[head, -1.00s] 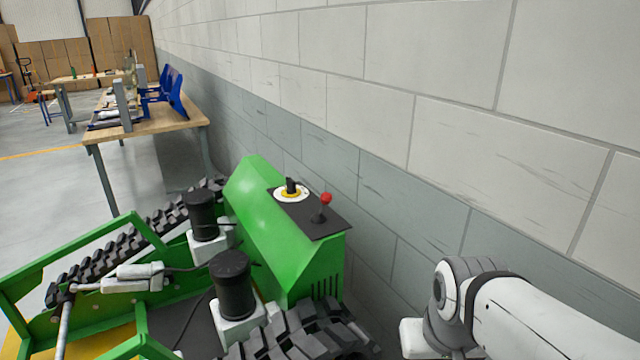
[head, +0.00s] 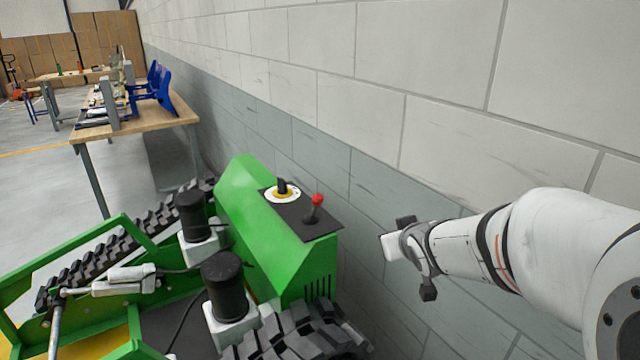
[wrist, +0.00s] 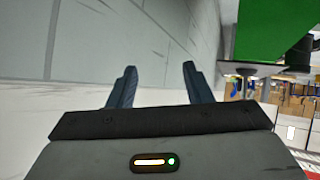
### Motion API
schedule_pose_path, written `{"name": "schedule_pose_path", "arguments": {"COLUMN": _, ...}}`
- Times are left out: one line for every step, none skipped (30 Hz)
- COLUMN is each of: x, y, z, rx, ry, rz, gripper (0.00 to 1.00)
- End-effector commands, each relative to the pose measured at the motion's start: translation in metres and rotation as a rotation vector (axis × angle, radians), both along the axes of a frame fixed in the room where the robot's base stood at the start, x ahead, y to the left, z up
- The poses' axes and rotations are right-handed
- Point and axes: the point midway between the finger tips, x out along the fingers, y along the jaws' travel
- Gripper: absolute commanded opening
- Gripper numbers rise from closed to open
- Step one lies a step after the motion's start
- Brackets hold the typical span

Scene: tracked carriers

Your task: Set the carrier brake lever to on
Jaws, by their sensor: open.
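The green carrier (head: 262,218) stands beside the wall in the head view. On its black top panel (head: 318,228) a lever with a red ball knob (head: 317,200) stands up near the right end, leaning slightly. A black rotary knob (head: 283,187) sits on a yellow and white dial left of it. No on or off marking is readable. My gripper (head: 414,256) is open and empty, right of the panel and apart from it, in front of the wall. In the wrist view its two fingers (wrist: 159,68) are spread with nothing between them. The green carrier body (wrist: 275,30) shows at the upper right there.
The block wall (head: 440,150) runs close behind the carrier and my arm. Black tracks (head: 300,335) and two black cylinders (head: 222,285) are on the carrier's near side. A wooden workbench (head: 150,122) with blue parts stands further back. Space between gripper and panel looks clear.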

Motion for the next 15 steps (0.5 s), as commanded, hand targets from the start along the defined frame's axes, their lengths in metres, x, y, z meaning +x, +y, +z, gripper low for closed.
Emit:
{"name": "schedule_pose_path", "arguments": {"x": 0.02, "y": 0.011, "z": 0.004, "rx": 0.019, "ry": -0.063, "rz": 0.053, "gripper": 0.45}}
{"name": "schedule_pose_path", "arguments": {"x": 0.031, "y": 0.019, "z": 0.007, "rx": 0.03, "ry": -0.106, "rz": 0.097, "gripper": 0.45}}
{"name": "schedule_pose_path", "arguments": {"x": 0.043, "y": 0.031, "z": 0.01, "rx": 0.05, "ry": -0.159, "rz": 0.158, "gripper": 0.45}}
{"name": "schedule_pose_path", "arguments": {"x": 0.051, "y": 0.041, "z": 0.013, "rx": 0.067, "ry": -0.197, "rz": 0.206, "gripper": 0.45}}
{"name": "schedule_pose_path", "arguments": {"x": 0.058, "y": 0.051, "z": 0.014, "rx": 0.087, "ry": -0.232, "rz": 0.252, "gripper": 0.45}}
{"name": "schedule_pose_path", "arguments": {"x": 0.065, "y": 0.064, "z": 0.017, "rx": 0.115, "ry": -0.275, "rz": 0.316, "gripper": 0.45}}
{"name": "schedule_pose_path", "arguments": {"x": 0.068, "y": 0.073, "z": 0.018, "rx": 0.139, "ry": -0.305, "rz": 0.363, "gripper": 0.45}}
{"name": "schedule_pose_path", "arguments": {"x": 0.071, "y": 0.082, "z": 0.019, "rx": 0.163, "ry": -0.331, "rz": 0.407, "gripper": 0.45}}
{"name": "schedule_pose_path", "arguments": {"x": 0.073, "y": 0.093, "z": 0.021, "rx": 0.196, "ry": -0.363, "rz": 0.464, "gripper": 0.45}}
{"name": "schedule_pose_path", "arguments": {"x": 0.074, "y": 0.1, "z": 0.022, "rx": 0.22, "ry": -0.382, "rz": 0.504, "gripper": 0.45}}
{"name": "schedule_pose_path", "arguments": {"x": 0.074, "y": 0.107, "z": 0.022, "rx": 0.244, "ry": -0.398, "rz": 0.538, "gripper": 0.45}}
{"name": "schedule_pose_path", "arguments": {"x": 0.073, "y": 0.114, "z": 0.023, "rx": 0.272, "ry": -0.419, "rz": 0.581, "gripper": 0.45}}
{"name": "schedule_pose_path", "arguments": {"x": 0.072, "y": 0.119, "z": 0.023, "rx": 0.293, "ry": -0.431, "rz": 0.61, "gripper": 0.45}}
{"name": "schedule_pose_path", "arguments": {"x": 0.071, "y": 0.123, "z": 0.024, "rx": 0.312, "ry": -0.442, "rz": 0.635, "gripper": 0.45}}
{"name": "schedule_pose_path", "arguments": {"x": 0.07, "y": 0.128, "z": 0.024, "rx": 0.332, "ry": -0.452, "rz": 0.662, "gripper": 0.45}}
